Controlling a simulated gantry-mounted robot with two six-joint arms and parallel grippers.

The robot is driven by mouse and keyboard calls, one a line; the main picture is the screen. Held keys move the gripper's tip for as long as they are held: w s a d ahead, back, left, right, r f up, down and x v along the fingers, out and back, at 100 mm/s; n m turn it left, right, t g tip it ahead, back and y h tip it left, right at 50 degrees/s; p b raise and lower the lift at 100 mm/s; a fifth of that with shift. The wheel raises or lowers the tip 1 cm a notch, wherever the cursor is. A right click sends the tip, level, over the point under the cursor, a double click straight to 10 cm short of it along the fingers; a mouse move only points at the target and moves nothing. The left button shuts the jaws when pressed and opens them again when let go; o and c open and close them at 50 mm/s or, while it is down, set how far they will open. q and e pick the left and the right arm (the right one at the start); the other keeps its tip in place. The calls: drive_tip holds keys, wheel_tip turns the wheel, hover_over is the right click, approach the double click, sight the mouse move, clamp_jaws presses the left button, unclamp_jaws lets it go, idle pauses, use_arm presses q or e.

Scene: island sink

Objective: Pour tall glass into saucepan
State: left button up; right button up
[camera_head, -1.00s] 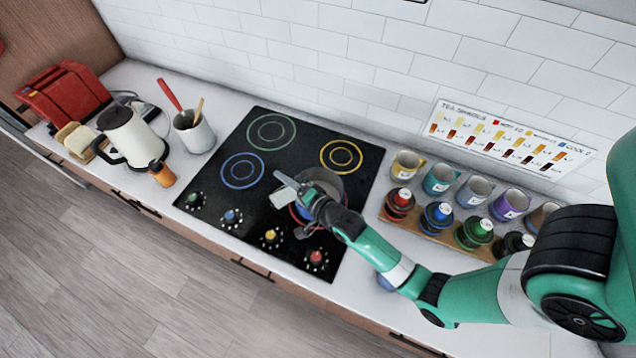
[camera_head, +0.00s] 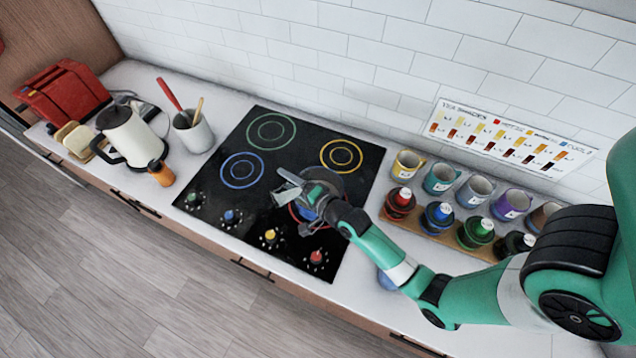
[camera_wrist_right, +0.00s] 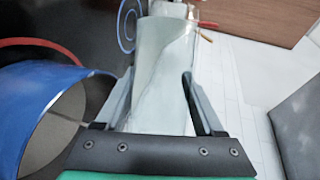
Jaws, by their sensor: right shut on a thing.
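My right gripper (camera_head: 288,188) is shut on the tall glass (camera_wrist_right: 165,65), a clear, pale greenish glass between its two fingers (camera_wrist_right: 160,100). In the head view the glass (camera_head: 286,197) shows as a small pale shape at the gripper's tip, over the front right of the stove. The blue saucepan (camera_wrist_right: 38,112) is close beside the glass, at the left of the right wrist view, with part of its grey inside showing. In the head view my gripper and wrist hide most of the saucepan. I cannot tell whether anything is in the glass. My left gripper is not in view.
The black cooktop (camera_head: 215,200) has coloured burner rings and several knobs along its front. A rack of mugs and coloured jars (camera_head: 440,215) stands to the right. A utensil crock (camera_head: 194,133), a white kettle (camera_head: 128,135) and a red toaster (camera_head: 65,92) stand to the left.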

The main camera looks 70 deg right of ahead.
drive_tip(key=shift+d+r+m+t+b, duration=0.15)
drive_tip(key=shift+r+m+t+b, duration=0.15)
drive_tip(key=shift+m+b, duration=0.15)
idle(0.4)
drive_tip(key=shift+s+r+m+b, duration=0.1)
drive_tip(key=shift+r+m+b, duration=0.05)
drive_tip(key=shift+m+b, duration=0.2)
drive_tip(key=shift+a+f+n+p, duration=0.2)
drive_tip(key=shift+f+n+p, duration=0.35)
drive_tip(key=shift+n+p, duration=0.5)
drive_tip(key=shift+w+g, duration=0.2)
drive_tip(key=shift+g, duration=0.2)
